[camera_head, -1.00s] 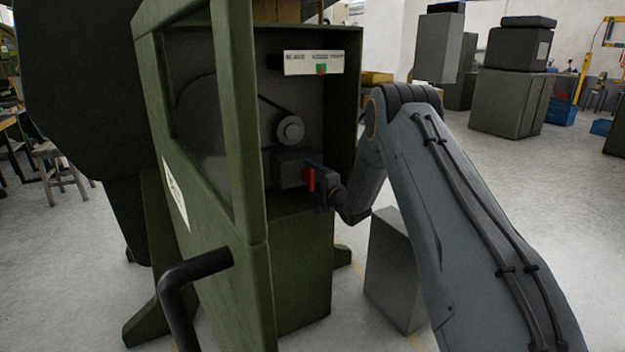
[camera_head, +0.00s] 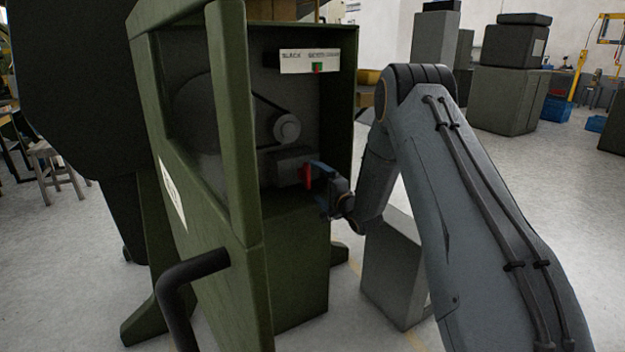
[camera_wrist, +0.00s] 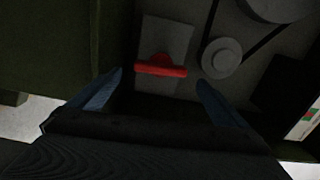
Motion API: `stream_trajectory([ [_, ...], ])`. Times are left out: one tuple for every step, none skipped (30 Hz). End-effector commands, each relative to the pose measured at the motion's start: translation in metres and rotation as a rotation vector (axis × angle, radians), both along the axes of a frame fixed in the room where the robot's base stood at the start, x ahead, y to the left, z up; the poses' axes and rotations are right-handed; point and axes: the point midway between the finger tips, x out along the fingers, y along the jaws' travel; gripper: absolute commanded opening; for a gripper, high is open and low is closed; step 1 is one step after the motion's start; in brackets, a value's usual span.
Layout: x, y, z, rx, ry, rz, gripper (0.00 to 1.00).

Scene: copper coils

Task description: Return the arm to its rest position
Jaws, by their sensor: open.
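My gripper (camera_head: 322,172) is at the opening of the green machine cabinet (camera_head: 238,215) in the head view, at the end of my bent arm. In the wrist view my gripper (camera_wrist: 160,92) has its two blue fingers spread wide apart with nothing between them. A red handle (camera_wrist: 160,68) on a grey block (camera_wrist: 165,40) lies ahead of the fingertips. The red handle (camera_head: 306,175) also shows in the head view, close to the fingers and partly covered by them. Whether a finger touches it cannot be told.
The cabinet frame surrounds the opening, with a pulley and belt (camera_head: 287,128) inside and a labelled plate (camera_head: 310,61) above. A black bent bar (camera_head: 190,268) juts out in front. A grey box (camera_head: 395,270) stands under my arm. Open floor lies to the right.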

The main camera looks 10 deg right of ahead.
Motion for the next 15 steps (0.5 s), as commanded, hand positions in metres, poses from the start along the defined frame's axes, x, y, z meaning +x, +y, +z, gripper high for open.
stream_trajectory([
  [-0.0055, -0.0019, 0.0001, 0.001, 0.001, 0.0, 0.97],
  [-0.0081, -0.0026, -0.0002, 0.001, 0.001, 0.0, 0.97],
  [-0.0105, -0.0034, 0.0, 0.001, 0.001, 0.0, 0.97],
  [-0.012, -0.0039, 0.0001, 0.001, 0.0, 0.0, 0.97],
  [-0.0131, -0.0043, 0.0002, 0.001, 0.0, 0.0, 0.97],
  [-0.0142, -0.0046, 0.0001, 0.001, 0.0, 0.0, 0.97],
  [-0.0146, -0.0048, 0.0001, 0.001, 0.0, 0.0, 0.97],
  [-0.0148, -0.0048, 0.0, 0.001, 0.0, 0.0, 0.97],
  [-0.0148, -0.0048, 0.0, 0.001, 0.0, 0.0, 0.97],
  [-0.0148, -0.0048, 0.0, 0.001, 0.0, 0.0, 0.97],
  [-0.0147, -0.0048, 0.0, 0.001, -0.001, 0.0, 0.97],
  [-0.0146, -0.0049, 0.0, 0.001, -0.001, 0.0, 0.97],
  [-0.0146, -0.0049, 0.0, 0.001, 0.0, 0.0, 0.97],
  [-0.0146, -0.0049, 0.0, 0.0, 0.0, 0.0, 0.97],
  [-0.0146, -0.0046, 0.0006, -0.003, 0.001, -0.001, 0.97],
])
